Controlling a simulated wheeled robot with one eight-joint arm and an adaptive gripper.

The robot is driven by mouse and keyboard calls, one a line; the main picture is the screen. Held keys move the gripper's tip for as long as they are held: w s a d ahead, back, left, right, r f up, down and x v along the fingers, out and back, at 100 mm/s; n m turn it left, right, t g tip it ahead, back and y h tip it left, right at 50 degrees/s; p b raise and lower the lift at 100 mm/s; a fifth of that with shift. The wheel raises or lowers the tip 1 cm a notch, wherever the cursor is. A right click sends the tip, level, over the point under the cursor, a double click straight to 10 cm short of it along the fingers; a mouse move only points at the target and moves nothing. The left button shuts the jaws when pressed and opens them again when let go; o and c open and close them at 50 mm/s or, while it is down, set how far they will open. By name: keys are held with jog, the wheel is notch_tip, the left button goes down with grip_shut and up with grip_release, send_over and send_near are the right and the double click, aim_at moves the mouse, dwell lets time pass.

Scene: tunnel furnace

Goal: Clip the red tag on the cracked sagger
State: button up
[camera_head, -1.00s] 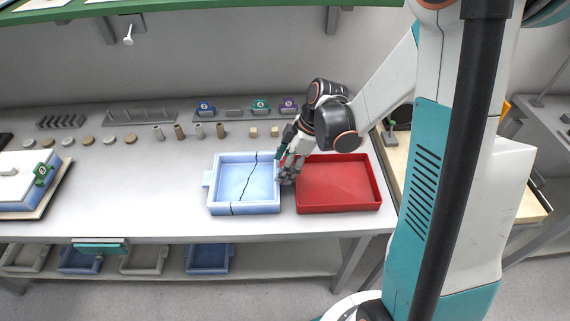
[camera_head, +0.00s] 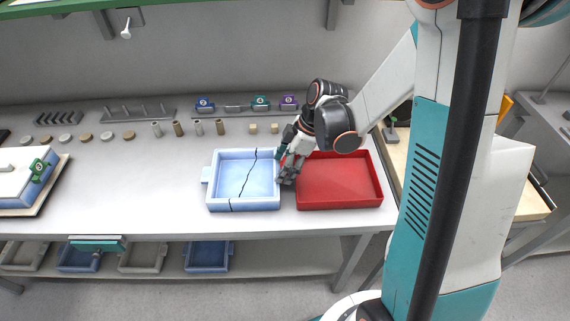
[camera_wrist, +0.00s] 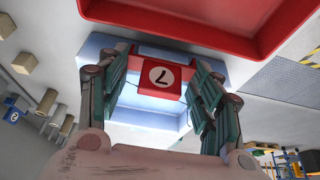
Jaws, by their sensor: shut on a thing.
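The cracked sagger (camera_head: 214,182) is a light blue square tray on the bench in the head view, with a dark crack across its floor and front wall. My gripper (camera_head: 287,178) is at its right wall, beside the red tray. In the wrist view my gripper (camera_wrist: 160,72) is shut on the red tag (camera_wrist: 160,76), which bears a white disc with a number that looks like 7. The tag overlaps the sagger's wall (camera_wrist: 96,46) in that view; whether it touches or straddles the rim I cannot tell. The tag is hidden in the head view.
A red tray (camera_head: 340,204) stands close to the sagger's right. Blue (camera_head: 204,104), green (camera_head: 261,103) and purple (camera_head: 289,102) tags stand at the back. Small cylinders and blocks line the rear. Another sagger (camera_head: 17,205) with a green tag sits far left. The bench left of the cracked sagger is clear.

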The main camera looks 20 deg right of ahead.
jog(key=o, duration=1)
jog(key=shift+c, duration=0.2)
jog(key=v, duration=1.2)
